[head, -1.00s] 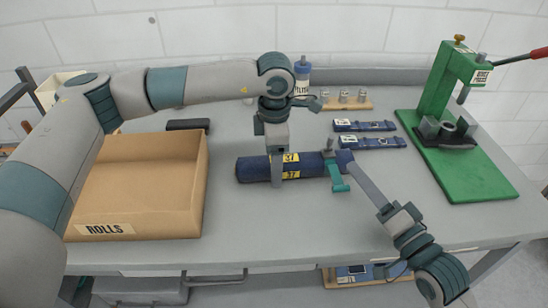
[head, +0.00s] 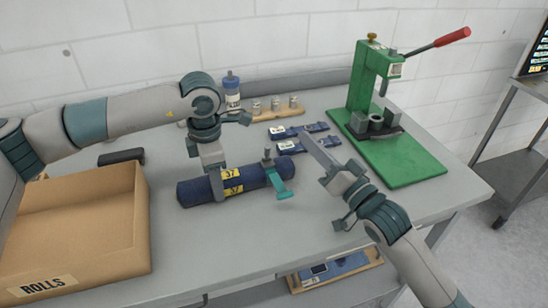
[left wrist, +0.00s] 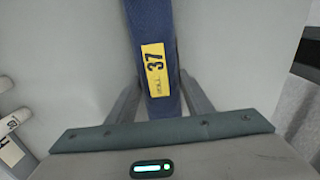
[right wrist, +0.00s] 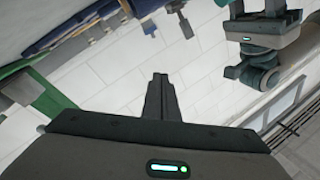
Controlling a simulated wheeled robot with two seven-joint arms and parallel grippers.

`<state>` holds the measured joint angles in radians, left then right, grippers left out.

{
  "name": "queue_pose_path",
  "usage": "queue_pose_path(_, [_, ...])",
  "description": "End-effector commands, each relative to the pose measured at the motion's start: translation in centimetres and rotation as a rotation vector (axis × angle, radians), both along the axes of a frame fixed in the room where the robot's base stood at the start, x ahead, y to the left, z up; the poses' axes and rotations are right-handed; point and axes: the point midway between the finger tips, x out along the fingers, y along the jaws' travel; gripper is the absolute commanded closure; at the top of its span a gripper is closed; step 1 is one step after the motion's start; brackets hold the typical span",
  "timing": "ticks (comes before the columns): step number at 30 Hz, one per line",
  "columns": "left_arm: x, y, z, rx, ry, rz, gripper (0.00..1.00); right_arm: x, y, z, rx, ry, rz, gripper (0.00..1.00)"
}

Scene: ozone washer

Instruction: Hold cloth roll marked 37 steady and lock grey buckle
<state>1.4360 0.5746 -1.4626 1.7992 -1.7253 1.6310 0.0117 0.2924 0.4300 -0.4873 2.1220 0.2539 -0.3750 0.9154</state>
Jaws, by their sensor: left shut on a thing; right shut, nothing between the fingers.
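The dark blue cloth roll (head: 198,192) lies on the table, with yellow labels marked 37. My left gripper (head: 217,188) reaches down from above and is shut around its middle. In the left wrist view the roll (left wrist: 150,20) runs between the left gripper's fingers (left wrist: 160,108), its label facing up. Near the roll's right end sits a buckle with a grey upright part (head: 267,156) and a teal piece (head: 281,192) sticking out to the front; I cannot tell whether it is locked. My right gripper (head: 308,138) is shut and empty, apart from the buckle, to its upper right.
An open box marked ROLLS (head: 130,240) stands at the left. Blue straps (head: 290,147) lie behind the right gripper. A green press (head: 400,165) stands at the right. A bottle (head: 232,92) and a wooden block with several small metal pieces (head: 262,114) stand at the back.

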Motion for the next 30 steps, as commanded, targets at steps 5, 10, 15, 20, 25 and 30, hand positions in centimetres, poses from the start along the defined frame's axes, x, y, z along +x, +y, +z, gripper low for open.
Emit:
queue_pose_path(5, [0.0, 0.0, 0.1, -0.001, -0.001, 0.0, 0.92, 4.6, -0.9, 4.1, -0.196, -0.296, -0.08, 1.0])
queue_pose_path(10, [0.0, 0.0, 0.1, -0.001, -0.001, 0.001, 0.92, 5.6, -0.5, 5.6, -0.37, -0.593, -0.1, 1.0])
queue_pose_path(15, [0.0, 0.0, 0.1, -0.001, -0.001, 0.0, 0.92, 5.6, 0.4, 6.2, -0.544, -0.893, -0.102, 1.0])
queue_pose_path(20, [0.0, 0.0, 0.1, -0.001, -0.001, 0.0, 0.92, 5.1, 1.1, 5.5, -0.7, -1.174, -0.082, 1.0])
queue_pose_path(25, [0.0, 0.0, 0.1, -0.001, -0.001, 0.001, 0.92, 4.2, 1.4, 3.6, -0.845, -1.472, -0.031, 1.0])
queue_pose_path(30, [0.0, 0.0, 0.1, -0.001, -0.001, 0.001, 0.92, 3.1, 0.7, 0.7, -0.953, -1.758, 0.051, 1.0])
